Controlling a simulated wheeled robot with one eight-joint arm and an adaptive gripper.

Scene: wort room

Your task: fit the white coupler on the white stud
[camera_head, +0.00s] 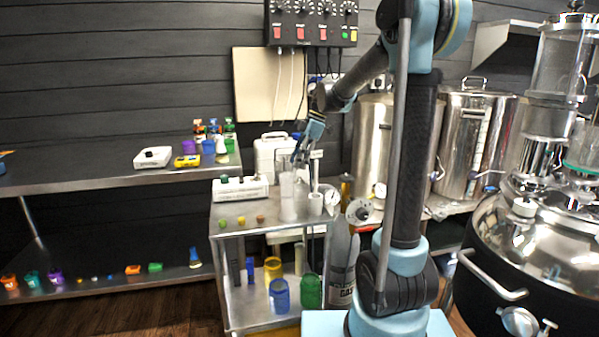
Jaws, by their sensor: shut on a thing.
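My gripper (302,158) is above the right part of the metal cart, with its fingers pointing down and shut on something. The held thing is too small and too close to the pale jug behind for me to make out its shape; I cannot tell for certain that it is the white coupler. A low white block (240,189) with small dark and coloured parts on it lies on the cart's top, to the left of my gripper. I cannot pick out the white stud with certainty. A white cup-like piece (316,204) stands on the cart below my gripper.
A tall clear cylinder (287,190) stands close under my gripper. A white jug (272,157) is behind it. Steel vessels (475,140) stand at right.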

